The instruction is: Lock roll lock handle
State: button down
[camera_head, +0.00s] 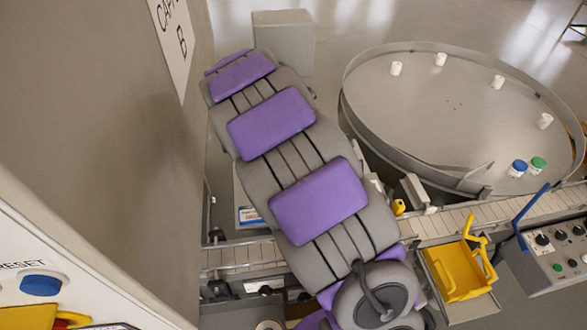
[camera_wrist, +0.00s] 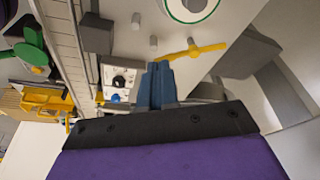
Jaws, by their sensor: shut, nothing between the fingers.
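A yellow bar-shaped handle (camera_wrist: 200,49), likely the roll lock handle, shows in the wrist view on a grey mount. Below the top edge is a white disc with a green ring (camera_wrist: 192,6), perhaps the roll. My gripper (camera_wrist: 160,66) has its blue-grey fingers together with nothing between them. Its tips are at the left end of the yellow handle in the picture. I cannot tell whether they touch it. In the head view, my purple and grey parts fill the middle, and neither the gripper nor this handle can be made out.
In the head view, a round turntable (camera_head: 440,110) with white cups is at upper right. A conveyor (camera_head: 455,222) runs below it, near a yellow tray (camera_head: 458,272) and a control box (camera_head: 560,262). A wall panel with a blue button (camera_head: 40,285) is at lower left.

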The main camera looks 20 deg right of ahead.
jog(key=b+x, duration=0.1)
jog(key=x, duration=0.9)
jog(key=shift+d+f, duration=0.1)
jog(key=shift+f, duration=0.1)
jog(key=shift+w+d+f+b, duration=0.1)
jog(key=shift+w+d+b, duration=0.1)
jog(key=shift+d, duration=0.4)
jog(key=shift+w+d+f+b, duration=0.1)
jog(key=shift+w+d+b, duration=0.05)
jog(key=shift+d, duration=0.45)
jog(key=shift+w+d+f, duration=0.1)
jog(key=shift+w+d, duration=0.05)
jog(key=shift+d, duration=0.6)
